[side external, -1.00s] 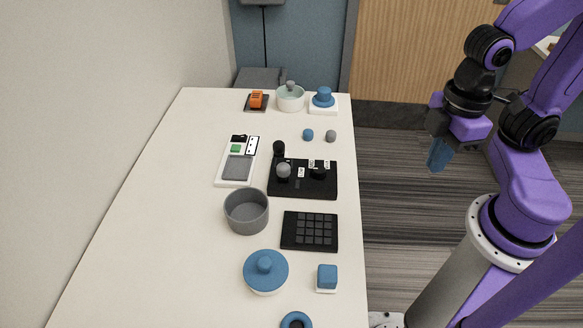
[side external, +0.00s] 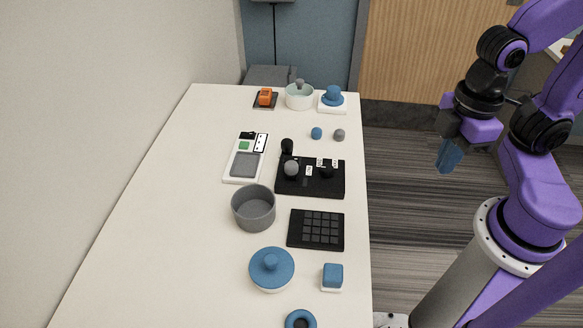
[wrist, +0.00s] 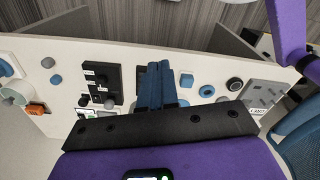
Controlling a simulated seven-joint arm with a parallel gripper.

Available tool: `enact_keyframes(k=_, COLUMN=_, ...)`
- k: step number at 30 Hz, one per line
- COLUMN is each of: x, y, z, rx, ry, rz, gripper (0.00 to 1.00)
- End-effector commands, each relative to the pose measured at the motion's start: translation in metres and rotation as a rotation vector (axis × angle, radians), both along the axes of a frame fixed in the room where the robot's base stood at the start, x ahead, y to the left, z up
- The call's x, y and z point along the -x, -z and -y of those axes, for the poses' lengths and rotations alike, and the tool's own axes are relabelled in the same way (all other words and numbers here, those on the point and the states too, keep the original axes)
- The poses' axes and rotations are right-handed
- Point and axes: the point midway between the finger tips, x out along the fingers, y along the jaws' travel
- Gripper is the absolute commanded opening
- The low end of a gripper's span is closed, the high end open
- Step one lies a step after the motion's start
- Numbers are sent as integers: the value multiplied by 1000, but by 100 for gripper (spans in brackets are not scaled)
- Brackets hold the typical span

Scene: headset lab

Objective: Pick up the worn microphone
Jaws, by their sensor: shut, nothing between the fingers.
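A microphone-like piece with a round grey head (side external: 291,168) stands at the left part of a black panel (side external: 310,187) on the white table. A black rounded piece (side external: 287,146) is just behind it. I cannot tell for certain which is the worn microphone. My gripper (side external: 446,160) hangs off the table's right side, well apart from both, its blue fingers pointing down. It is shut and empty. In the wrist view, the blue fingers (wrist: 156,85) are together, and the black panel (wrist: 99,77) lies to their left.
On the white table (side external: 170,230) are a grey bowl (side external: 253,208), a black keypad (side external: 317,230), a blue-lidded pot (side external: 271,270), a blue block (side external: 333,275) and a white device (side external: 246,160). An orange item (side external: 265,97) and a lidded pot (side external: 299,97) stand at the back. The table's left side is clear.

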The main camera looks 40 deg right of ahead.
Motion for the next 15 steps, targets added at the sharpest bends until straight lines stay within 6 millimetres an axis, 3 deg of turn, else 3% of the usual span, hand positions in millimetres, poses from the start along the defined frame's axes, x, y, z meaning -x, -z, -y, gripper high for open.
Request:
enact_keyframes(k=3, x=0, y=0, z=0, rx=0, ry=0, rz=0, gripper=3)
enact_keyframes(k=9, x=0, y=0, z=0, rx=0, ry=0, rz=0, gripper=67)
enact_keyframes(k=15, x=0, y=0, z=0, rx=0, ry=0, rz=0, gripper=67)
